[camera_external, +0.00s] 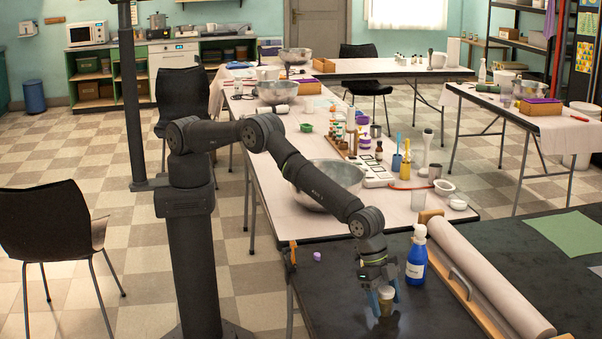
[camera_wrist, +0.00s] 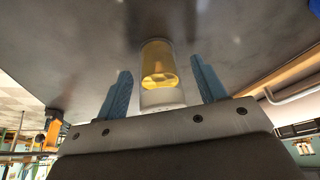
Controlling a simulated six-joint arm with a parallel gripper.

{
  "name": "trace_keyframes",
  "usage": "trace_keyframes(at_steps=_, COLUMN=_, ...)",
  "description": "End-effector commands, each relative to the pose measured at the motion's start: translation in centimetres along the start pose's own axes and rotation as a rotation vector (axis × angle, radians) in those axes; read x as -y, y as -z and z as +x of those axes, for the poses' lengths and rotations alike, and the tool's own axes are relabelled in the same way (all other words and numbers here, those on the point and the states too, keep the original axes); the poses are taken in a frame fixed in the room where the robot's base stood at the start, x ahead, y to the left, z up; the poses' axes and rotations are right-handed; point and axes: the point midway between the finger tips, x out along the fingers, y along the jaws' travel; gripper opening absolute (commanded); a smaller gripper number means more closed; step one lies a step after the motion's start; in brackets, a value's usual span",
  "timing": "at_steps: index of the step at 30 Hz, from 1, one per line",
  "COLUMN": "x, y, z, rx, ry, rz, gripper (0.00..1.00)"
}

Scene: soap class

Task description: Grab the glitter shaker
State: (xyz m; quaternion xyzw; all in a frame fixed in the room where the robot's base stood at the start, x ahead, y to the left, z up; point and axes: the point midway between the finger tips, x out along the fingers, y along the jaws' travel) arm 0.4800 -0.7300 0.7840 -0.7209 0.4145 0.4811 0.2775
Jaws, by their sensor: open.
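The glitter shaker (camera_wrist: 158,75) is a small clear cylinder with yellow-gold contents and a pale end. In the wrist view it stands between the two blue fingers of my gripper (camera_wrist: 160,92), with a visible gap on each side. In the external view the shaker (camera_external: 386,296) is on the dark table near its front edge, partly covered by the fingers. My gripper (camera_external: 386,300) points down around it and is open. The shaker's lower part is hard to make out in the external view.
A blue labelled bottle (camera_external: 416,258) stands just right of my gripper. A large paper roll in a wooden holder (camera_external: 490,275) lies further right. A small purple cap (camera_external: 317,256) lies to the left. A metal bowl (camera_external: 322,185) is on the white-covered table behind.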

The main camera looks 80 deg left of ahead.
Motion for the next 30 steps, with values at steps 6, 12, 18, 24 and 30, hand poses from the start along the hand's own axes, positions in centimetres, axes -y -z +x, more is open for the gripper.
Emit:
trace_keyframes(at_steps=6, x=0.0, y=0.0, z=0.1, rx=0.000, ry=0.000, rz=0.000, gripper=0.64)
trace_keyframes(at_steps=12, x=0.0, y=0.0, z=0.1, rx=0.000, ry=0.000, rz=0.000, gripper=0.34)
trace_keyframes(at_steps=18, x=0.0, y=0.0, z=0.1, rx=-0.001, ry=0.000, rz=0.000, gripper=0.15)
trace_keyframes(at_steps=24, x=0.0, y=0.1, z=0.0, rx=-0.001, ry=0.000, rz=0.000, gripper=0.15)
trace_keyframes(at_steps=30, x=0.0, y=0.8, z=-1.6, rx=-0.003, ry=-0.001, rz=0.000, gripper=0.15)
